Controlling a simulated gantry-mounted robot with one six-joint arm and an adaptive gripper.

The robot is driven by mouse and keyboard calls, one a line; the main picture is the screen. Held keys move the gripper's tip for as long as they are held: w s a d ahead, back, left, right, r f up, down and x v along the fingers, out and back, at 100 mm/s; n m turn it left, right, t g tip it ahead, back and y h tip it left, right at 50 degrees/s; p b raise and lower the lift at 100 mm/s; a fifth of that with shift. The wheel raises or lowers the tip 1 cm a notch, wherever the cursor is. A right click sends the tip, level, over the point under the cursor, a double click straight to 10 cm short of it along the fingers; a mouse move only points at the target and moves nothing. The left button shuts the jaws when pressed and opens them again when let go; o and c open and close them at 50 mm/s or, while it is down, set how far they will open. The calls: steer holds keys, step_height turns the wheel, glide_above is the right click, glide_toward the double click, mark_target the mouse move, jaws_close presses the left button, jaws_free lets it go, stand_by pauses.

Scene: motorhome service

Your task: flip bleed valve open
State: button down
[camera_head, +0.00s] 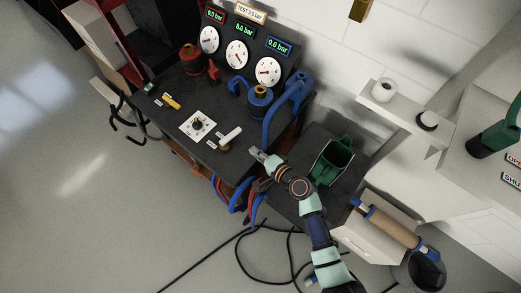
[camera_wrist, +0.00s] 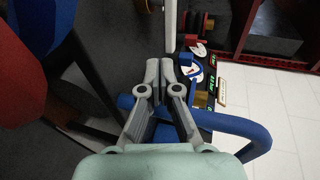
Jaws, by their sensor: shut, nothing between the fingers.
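Several hand controls sit on the dark bench top (camera_head: 165,122); their labels are too small to read, so I cannot tell for sure which is the bleed valve. A white lever handle (camera_head: 231,135) lies at the front right edge of the bench. A small yellow lever (camera_head: 172,101) sits farther left, and a red valve (camera_head: 213,72) stands near the gauges. My gripper (camera_head: 258,154) is shut and empty, just right of the white lever and apart from it. In the wrist view my fingertips (camera_wrist: 170,70) point toward a pale upright bar (camera_wrist: 170,28), probably that lever.
A knob on a white plate (camera_head: 197,126) lies left of the white lever. A thick blue pipe (camera_head: 288,100) arches right of the bench and shows close beside my fingers in the wrist view (camera_wrist: 240,130). Hoses hang below the bench.

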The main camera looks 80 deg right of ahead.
mark_target(237, 134)
steer(key=x, duration=0.3)
steer(key=b+x, duration=0.1)
steer(key=x, duration=0.1)
steer(key=r+b+x, duration=0.1)
steer(key=x, duration=0.2)
steer(key=shift+w+d, duration=0.25)
steer(key=shift+w, duration=0.1)
steer(key=shift+w, duration=0.1)
steer(key=shift+w+d+f, duration=0.2)
steer(key=shift+w+d, duration=0.1)
steer(key=shift+d, duration=0.15)
steer(key=shift+s+r, duration=0.15)
steer(key=shift+s, duration=0.05)
steer(key=s+d+f+p+v, duration=0.1)
steer(key=p+v, duration=0.2)
steer(key=v, duration=1)
steer(key=shift+s, duration=0.25)
steer(key=shift+d, duration=0.1)
